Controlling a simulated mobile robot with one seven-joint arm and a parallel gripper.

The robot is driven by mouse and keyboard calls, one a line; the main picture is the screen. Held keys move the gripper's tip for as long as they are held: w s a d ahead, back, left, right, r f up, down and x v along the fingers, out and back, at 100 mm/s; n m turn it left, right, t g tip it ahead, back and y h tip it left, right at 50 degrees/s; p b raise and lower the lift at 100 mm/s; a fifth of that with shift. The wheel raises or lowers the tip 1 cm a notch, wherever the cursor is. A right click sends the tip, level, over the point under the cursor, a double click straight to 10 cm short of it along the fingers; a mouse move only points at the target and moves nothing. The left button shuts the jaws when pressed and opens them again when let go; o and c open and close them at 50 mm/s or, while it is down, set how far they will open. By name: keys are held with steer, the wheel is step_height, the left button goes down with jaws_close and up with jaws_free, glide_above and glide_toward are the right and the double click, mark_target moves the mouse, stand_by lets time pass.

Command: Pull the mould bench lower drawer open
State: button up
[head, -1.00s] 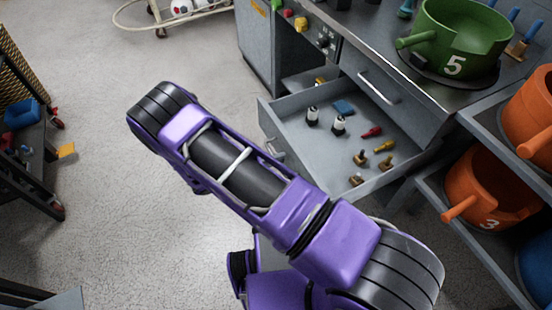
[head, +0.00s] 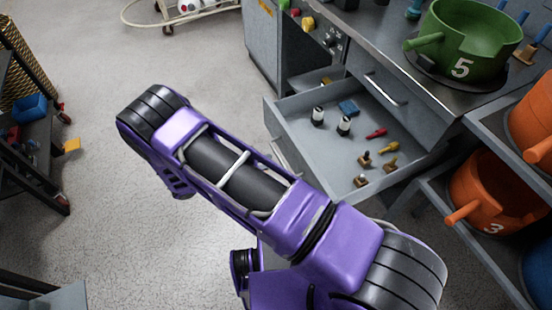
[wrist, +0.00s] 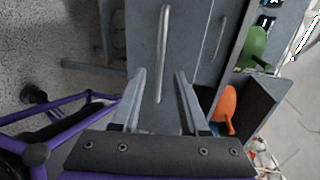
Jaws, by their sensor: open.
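The mould bench lower drawer (head: 405,158) stands pulled well out from the bench, with small parts lying inside it. Its grey front (wrist: 180,75) and long bar handle (wrist: 163,50) show in the wrist view. My gripper (wrist: 160,80) is open and empty. Its two fingers point at the drawer front, one on each side of the handle's line. Most of the handle extends beyond the fingertips in the picture, and I cannot tell the depth gap. In the head view my purple arm hides the gripper and part of the drawer front.
The closed upper drawer has its own handle (head: 385,88). A green pot marked 5 (head: 463,45) stands on the bench top. Orange pots (head: 492,195) sit on the shelves at right. A dark rack (head: 30,150) stands at left. The floor between is clear.

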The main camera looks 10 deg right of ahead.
steer(key=v, duration=1.1)
